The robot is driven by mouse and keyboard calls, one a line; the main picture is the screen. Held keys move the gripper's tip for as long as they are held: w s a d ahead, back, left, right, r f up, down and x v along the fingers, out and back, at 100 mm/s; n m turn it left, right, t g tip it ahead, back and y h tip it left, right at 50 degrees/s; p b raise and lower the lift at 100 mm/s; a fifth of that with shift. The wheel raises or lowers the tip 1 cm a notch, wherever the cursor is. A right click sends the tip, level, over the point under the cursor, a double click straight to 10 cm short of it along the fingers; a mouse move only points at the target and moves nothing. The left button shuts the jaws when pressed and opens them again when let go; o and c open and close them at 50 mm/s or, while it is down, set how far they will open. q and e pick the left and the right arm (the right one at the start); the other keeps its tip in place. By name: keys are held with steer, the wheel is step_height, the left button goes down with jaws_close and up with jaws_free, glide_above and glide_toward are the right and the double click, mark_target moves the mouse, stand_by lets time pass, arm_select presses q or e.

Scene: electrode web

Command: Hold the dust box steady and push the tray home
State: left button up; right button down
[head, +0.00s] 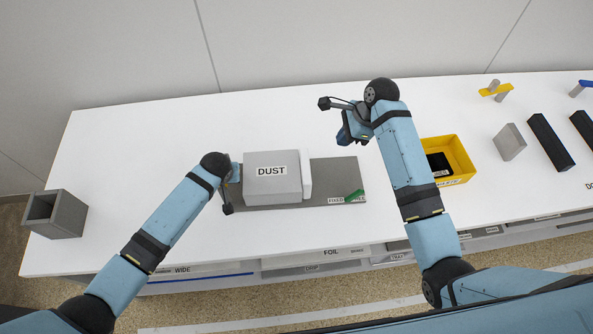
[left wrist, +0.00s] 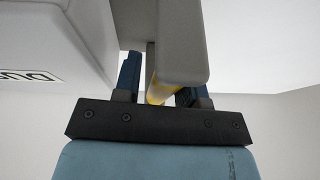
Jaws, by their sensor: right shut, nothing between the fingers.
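The grey dust box (head: 270,192), labelled DUST, sits on a dark grey plate (head: 335,172). A white upright panel (head: 306,175) stands at its right side, seemingly the tray's front. I cannot tell how far out the tray is. My left gripper (head: 232,174) is at the box's left side. In the left wrist view its fingers (left wrist: 160,88) stand apart, with a grey and yellow bar (left wrist: 163,90) between them; contact is unclear. The box (left wrist: 55,45) shows beside them. My right gripper (head: 350,132) is shut and empty, up and right of the box, apart from it.
A green piece (head: 347,197) and a FIXED label lie on the plate's right end. A yellow bin (head: 460,155) with a dark item stands right of my right arm. Grey and black blocks (head: 550,143) stand farther right. An open grey box (head: 57,213) stands at far left.

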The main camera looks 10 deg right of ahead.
arm_select(q)
steer(key=shift+o, duration=1.1)
steer(key=shift+w, duration=0.25)
steer(key=shift+s+a, duration=0.2)
steer(key=v, duration=1.2)
steer(key=shift+w+d+r, duration=0.1)
steer(key=shift+w+d, duration=0.05)
steer(key=shift+w, duration=0.05)
